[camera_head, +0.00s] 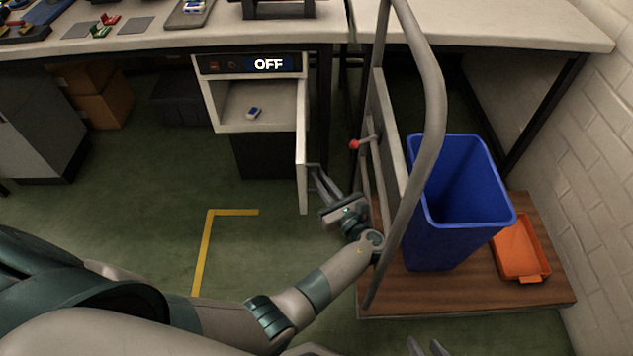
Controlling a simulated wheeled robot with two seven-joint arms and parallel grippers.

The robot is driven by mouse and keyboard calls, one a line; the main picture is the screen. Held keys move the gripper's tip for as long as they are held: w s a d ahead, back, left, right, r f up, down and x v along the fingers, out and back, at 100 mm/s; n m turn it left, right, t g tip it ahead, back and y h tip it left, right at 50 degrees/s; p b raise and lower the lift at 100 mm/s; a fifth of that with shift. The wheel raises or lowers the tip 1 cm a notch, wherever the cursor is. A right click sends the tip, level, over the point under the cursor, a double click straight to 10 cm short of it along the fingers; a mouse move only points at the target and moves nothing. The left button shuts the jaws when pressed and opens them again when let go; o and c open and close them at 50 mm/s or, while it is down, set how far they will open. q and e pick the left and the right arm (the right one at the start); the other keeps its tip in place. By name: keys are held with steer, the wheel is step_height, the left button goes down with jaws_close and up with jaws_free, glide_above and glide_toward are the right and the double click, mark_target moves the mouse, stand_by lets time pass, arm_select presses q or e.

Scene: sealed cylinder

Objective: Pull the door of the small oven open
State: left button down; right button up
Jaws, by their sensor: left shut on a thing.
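The small oven (213,92) is under the table, with a panel reading OFF along its top. Its door (302,150) stands wide open, swung out at its right side and seen nearly edge-on. The lit inside shows a small blue and white object (253,112) on its floor. My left gripper (316,178) is at the outer face of the door, shut on the handle, which its fingers mostly hide. My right gripper (425,346) shows only its fingertips at the bottom edge, apart and with nothing seen between them.
A cart (465,294) with a grey rail stands right of my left gripper, close to the forearm. It carries a blue bin (440,230) and an orange tray (520,250). The green floor with yellow tape (205,245) is clear before the oven.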

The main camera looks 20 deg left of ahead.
arm_select(q)
steer(key=shift+w+a+r, duration=0.25)
steer(key=shift+w, duration=0.05)
steer(key=c, duration=1.8)
jaws_free()
steer(key=shift+f, duration=0.2)
steer(key=shift+s, duration=0.1)
